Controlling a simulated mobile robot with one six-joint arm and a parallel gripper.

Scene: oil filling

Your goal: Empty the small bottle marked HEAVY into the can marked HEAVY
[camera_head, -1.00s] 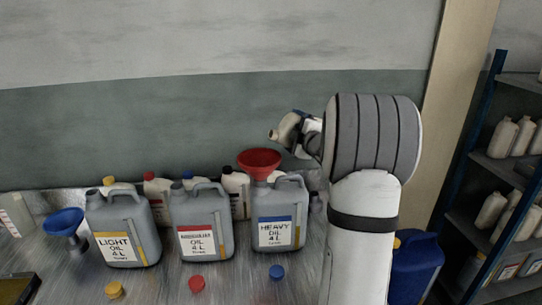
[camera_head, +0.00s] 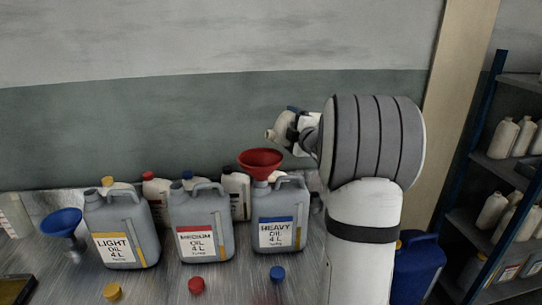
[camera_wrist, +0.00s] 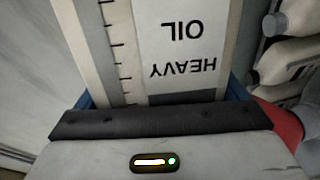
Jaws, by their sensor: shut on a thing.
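The small bottle (camera_head: 284,128) is a pale bottle, tilted well over, with its open mouth to the left. In the wrist view its label (camera_wrist: 183,55) reads HEAVY OIL upside down, beside a level scale. My gripper (camera_head: 301,129) is shut on this bottle; its dark pad (camera_wrist: 160,121) lies across it in the wrist view. The can marked HEAVY (camera_head: 279,222) is grey with a blue-banded label and stands upright on the bench. A red funnel (camera_head: 260,161) sits in its opening. The bottle's mouth is above the funnel, apart from it. I see no oil stream.
The MEDIUM can (camera_head: 203,225) and LIGHT can (camera_head: 121,232) stand to the left. A blue funnel (camera_head: 62,223) stands farther left. Blue (camera_head: 277,273), red (camera_head: 196,285) and yellow (camera_head: 112,292) caps lie in front. Several small bottles stand behind the cans.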

